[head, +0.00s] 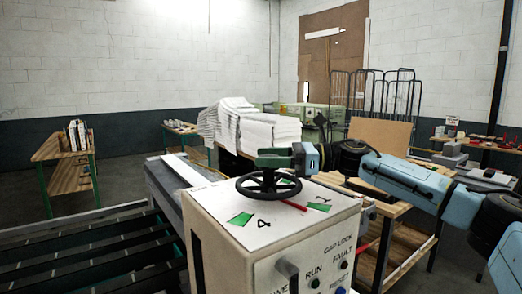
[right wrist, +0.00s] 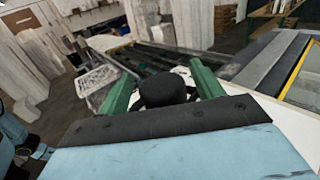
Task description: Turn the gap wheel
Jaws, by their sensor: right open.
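The gap wheel (head: 268,184) is a black handwheel lying flat on top of a white machine cabinet (head: 235,212), with a spoked rim and a black hub. My right gripper (head: 272,158) has green fingers and hangs just above the far side of the wheel. In the right wrist view the open green fingers (right wrist: 160,82) stand on either side of a round black knob (right wrist: 163,92), apparently part of the wheel. I cannot tell whether they touch it. The wheel's far rim is partly hidden by the gripper in the head view. My left gripper is not in view.
Green patches and figure marks (head: 241,219) lie around the wheel, with a red pointer (head: 293,205) beside it. The cabinet front carries labelled buttons (head: 315,284). A dark conveyor (head: 85,252) runs at the left. Stacked white sheets (head: 262,128) stand behind the wheel.

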